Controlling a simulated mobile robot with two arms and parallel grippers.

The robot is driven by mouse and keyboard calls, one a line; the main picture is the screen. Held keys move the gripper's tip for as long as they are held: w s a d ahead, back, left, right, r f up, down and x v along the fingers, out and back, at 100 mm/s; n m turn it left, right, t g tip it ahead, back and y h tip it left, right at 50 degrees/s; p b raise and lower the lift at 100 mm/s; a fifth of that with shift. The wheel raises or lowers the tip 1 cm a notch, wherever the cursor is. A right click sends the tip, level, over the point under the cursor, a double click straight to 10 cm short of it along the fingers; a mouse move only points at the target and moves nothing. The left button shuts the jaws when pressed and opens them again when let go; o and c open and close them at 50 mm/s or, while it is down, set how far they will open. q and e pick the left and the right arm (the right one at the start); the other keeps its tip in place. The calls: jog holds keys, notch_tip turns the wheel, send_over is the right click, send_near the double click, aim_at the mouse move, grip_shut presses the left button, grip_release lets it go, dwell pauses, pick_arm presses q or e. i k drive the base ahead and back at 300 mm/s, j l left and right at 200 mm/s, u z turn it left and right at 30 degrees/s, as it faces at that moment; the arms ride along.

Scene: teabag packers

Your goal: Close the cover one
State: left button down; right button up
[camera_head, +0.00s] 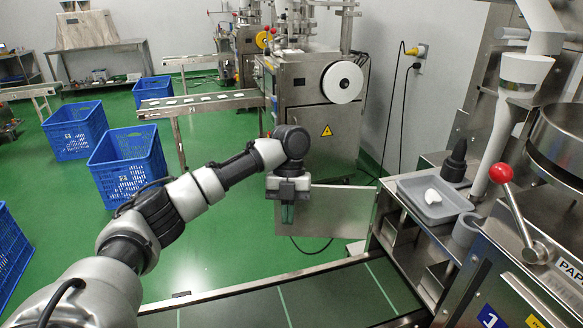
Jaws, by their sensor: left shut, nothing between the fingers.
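A flat grey metal cover (340,211) stands swung open at the left side of the near packing machine (500,270). Its right edge meets the machine frame and its left edge is free. My left gripper (287,214) points down at the cover's left end and overlaps it in the view. Its fingers are shut with nothing between them. Whether the fingers touch the cover, or are in front of it or beyond it, I cannot tell. My right gripper is out of view.
A dark conveyor belt (330,299) runs along the bottom. A grey tray (433,196) and a red-knobbed lever (501,173) are on the near machine. Blue crates (127,166) stand on the green floor at left. Another packing machine (318,115) stands behind.

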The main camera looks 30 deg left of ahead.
aim_at(341, 211)
jog(key=i+j, duration=0.8)
jog(key=i, duration=0.1)
